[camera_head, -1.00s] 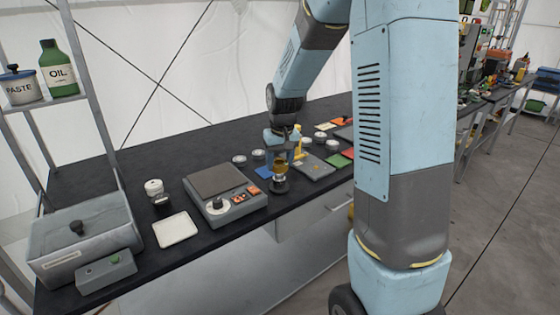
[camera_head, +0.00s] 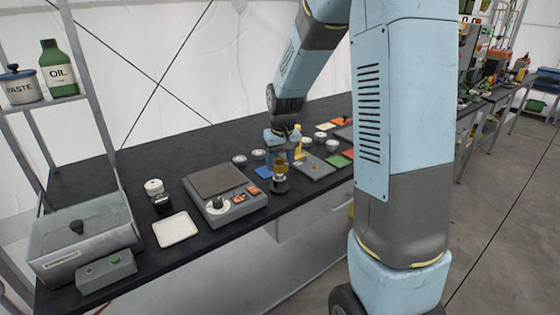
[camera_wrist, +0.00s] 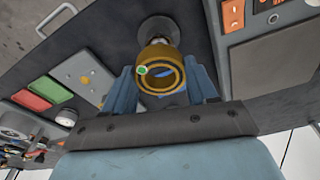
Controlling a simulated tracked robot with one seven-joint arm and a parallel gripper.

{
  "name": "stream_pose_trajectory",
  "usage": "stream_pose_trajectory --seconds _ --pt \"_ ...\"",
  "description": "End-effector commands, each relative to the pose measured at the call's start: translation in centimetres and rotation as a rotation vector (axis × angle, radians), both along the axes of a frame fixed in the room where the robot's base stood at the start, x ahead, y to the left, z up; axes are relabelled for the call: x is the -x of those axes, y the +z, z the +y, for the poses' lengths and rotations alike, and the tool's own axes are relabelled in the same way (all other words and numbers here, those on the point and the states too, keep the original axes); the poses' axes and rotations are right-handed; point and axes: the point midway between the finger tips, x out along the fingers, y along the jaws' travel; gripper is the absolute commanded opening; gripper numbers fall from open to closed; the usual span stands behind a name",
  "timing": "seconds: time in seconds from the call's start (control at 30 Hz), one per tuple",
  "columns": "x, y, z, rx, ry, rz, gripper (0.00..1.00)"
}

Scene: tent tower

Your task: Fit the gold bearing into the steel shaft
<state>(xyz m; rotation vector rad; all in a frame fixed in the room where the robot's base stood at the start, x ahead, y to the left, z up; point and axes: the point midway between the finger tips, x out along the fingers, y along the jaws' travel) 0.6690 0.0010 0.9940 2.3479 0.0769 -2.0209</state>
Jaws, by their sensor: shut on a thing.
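The gold bearing (camera_wrist: 158,55) is a short ring, held between the blue fingers of my gripper (camera_wrist: 163,74) in the wrist view. A small green dot shows on its rim. The steel shaft (camera_wrist: 158,29), with a round dark base, stands directly beyond the bearing, in line with it.
A grey scale-like device (camera_head: 225,195) stands left of the shaft. A white tray (camera_head: 176,229) and a grey lidded tank (camera_head: 85,235) are further left. A grey plate (camera_head: 315,167) and coloured squares lie to the right. The bench's front edge is close to the shaft.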

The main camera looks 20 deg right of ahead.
Motion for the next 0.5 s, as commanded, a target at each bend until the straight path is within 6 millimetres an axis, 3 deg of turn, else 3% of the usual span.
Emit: stream_pose_trajectory --seconds 0.5 --pt "0.01 -1.01 0.01 0.000 0.000 0.001 0.23"
